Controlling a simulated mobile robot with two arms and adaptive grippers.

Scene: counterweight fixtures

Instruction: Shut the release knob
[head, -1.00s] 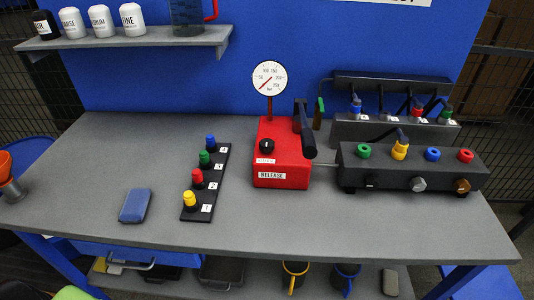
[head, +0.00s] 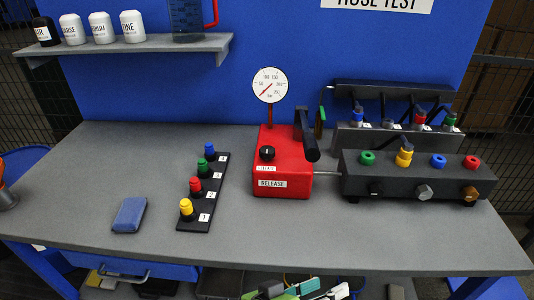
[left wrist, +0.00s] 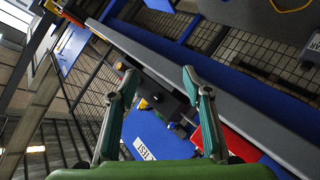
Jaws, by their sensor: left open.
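The release knob (head: 267,153) is a small black knob with a white mark, on top of the red hand pump (head: 292,152) at the middle of the bench. A white RELEASE label is on the pump's front face. Whether the knob is open or shut cannot be told. My left gripper (head: 290,289) shows partly at the bottom edge of the head view, in front of the bench and well short of the pump. In the left wrist view its two teal-padded fingers (left wrist: 160,78) are spread and empty. Part of the red pump (left wrist: 241,146) shows there. My right gripper is not seen.
A gauge (head: 270,85) stands on the pump, beside its black lever (head: 310,148). A dark manifold (head: 400,178) with coloured ports is to the right. A strip of coloured plugs (head: 197,200) and a blue block (head: 130,214) are to the left. The bench front (head: 330,240) is clear.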

